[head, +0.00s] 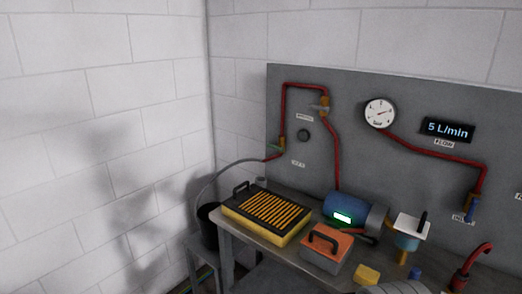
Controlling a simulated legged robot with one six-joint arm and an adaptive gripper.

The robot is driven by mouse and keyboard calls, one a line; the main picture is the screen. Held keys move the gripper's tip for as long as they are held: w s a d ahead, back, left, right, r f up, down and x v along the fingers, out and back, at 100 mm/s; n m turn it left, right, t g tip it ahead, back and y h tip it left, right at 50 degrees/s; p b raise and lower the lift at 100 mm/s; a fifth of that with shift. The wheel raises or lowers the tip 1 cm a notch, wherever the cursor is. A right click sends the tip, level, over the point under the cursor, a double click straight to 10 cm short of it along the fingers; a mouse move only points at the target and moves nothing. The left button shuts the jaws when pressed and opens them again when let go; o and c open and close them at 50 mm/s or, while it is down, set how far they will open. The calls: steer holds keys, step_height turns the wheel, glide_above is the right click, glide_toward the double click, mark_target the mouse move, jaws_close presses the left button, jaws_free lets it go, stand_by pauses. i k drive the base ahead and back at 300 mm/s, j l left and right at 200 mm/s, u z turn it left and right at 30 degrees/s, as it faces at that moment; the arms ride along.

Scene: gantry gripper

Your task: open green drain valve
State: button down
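The green drain valve (275,148) appears as a small brass fitting with a thin green lever on the left part of the grey panel. It sits on the red pipe's lower left end, where a grey hose (228,165) leads off. The lever looks nearly level, but it is too small to tell if the valve is open. A small white label (298,164) is below and right of it, too small to read.
A workbench (227,221) below the panel holds a yellow-black slatted case (265,212), an orange-lidded box (326,246) and a blue motor-like cylinder (345,208). A black bucket (209,226) stands left of the bench. The panel (370,170) also carries a gauge (380,113) and a "5 L/min" display (448,130).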

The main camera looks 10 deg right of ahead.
mark_target(276, 147)
steer(key=i+j+z, duration=0.15)
steer(key=i+j, duration=0.15)
steer(key=i, duration=0.15)
steer(key=i+j+z, duration=0.15)
steer(key=i+j, duration=0.2)
steer(key=i, duration=0.15)
